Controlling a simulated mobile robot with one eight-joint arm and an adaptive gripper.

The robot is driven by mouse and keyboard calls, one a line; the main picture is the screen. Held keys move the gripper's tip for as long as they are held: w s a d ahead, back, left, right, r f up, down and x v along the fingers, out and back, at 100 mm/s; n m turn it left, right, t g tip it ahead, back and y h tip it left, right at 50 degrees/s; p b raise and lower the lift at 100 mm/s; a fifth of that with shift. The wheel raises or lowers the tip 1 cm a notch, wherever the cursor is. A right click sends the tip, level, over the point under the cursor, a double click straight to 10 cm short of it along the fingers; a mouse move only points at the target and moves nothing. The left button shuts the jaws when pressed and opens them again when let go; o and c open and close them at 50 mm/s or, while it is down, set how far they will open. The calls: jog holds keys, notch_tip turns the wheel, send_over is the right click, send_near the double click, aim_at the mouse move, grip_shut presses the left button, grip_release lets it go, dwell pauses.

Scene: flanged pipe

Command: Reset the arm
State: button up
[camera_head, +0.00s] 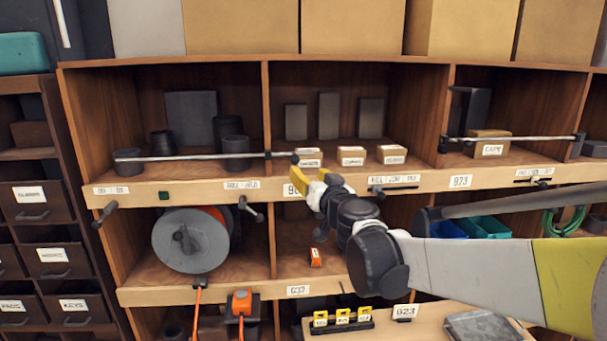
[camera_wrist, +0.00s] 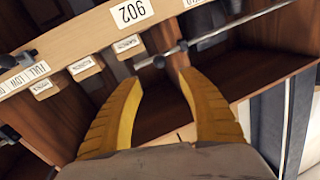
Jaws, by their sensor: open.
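My gripper (camera_head: 306,184) has yellow fingers and is in front of the shelf edge, near the middle of the wooden shelving, in the head view. My arm reaches in to it from the right. In the wrist view, the two yellow fingers of my gripper (camera_wrist: 160,85) stand apart with nothing between them. The shelf board with the 902 label (camera_wrist: 131,12) lies beyond the fingertips, and a metal rail passes close to them. In the head view my gripper partly hides a shelf label.
Yellow-tagged items (camera_head: 343,316) and a grey case (camera_head: 482,326) lie on the front ledge.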

jog(key=s+f+n+g+y+b, duration=0.25)
jog(key=s+f+g+b, duration=0.25)
jog(key=s+f+b, duration=1)
jog(key=s+d+f+m+g+h+b, duration=0.1)
jog(key=s+d+f, duration=0.4)
jog(key=s+f, duration=0.6)
jog(key=s+d+f+m+g+h+b, duration=0.2)
jog(key=s+d+f+g+h+b, duration=0.2)
jog(key=s+f, duration=0.7)
notch_tip(320, 180, down, 4)
jog(key=shift+d+f+g+h+b, duration=0.25)
jog(key=shift+d+h+b, duration=0.55)
jog(key=shift+d, duration=0.45)
